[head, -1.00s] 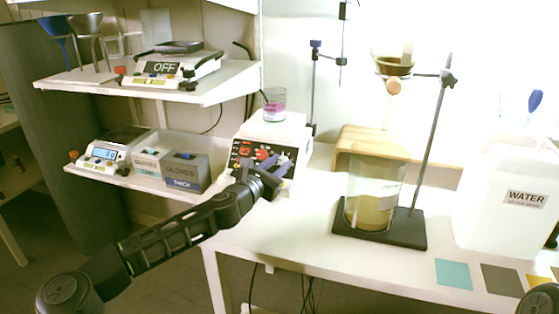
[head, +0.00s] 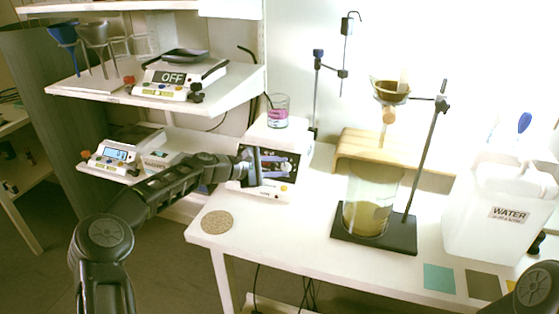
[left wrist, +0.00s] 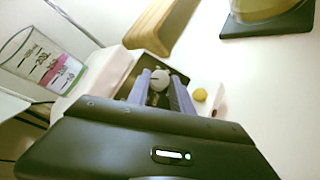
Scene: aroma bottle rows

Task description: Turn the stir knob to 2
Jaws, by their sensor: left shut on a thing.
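The white stirrer (head: 270,138) stands at the left of the bench with a dark control panel facing front. It also shows in the left wrist view (left wrist: 108,72). My left gripper (head: 262,166) is in front of the panel and covers part of it. In the left wrist view its two bluish fingers (left wrist: 160,90) sit on either side of a round grey knob (left wrist: 160,78) with a dark pointer mark, and are shut on it. I cannot read the knob's scale or setting. A yellow button (left wrist: 200,95) is beside the fingers. My right gripper is out of view.
A beaker of pink liquid (head: 277,112) stands on the stirrer. A wooden stand (head: 350,146) and a large glass vessel (head: 368,195) are to the right, with a water can (head: 495,220) beyond. A cork ring (head: 217,222) lies near the bench's left edge.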

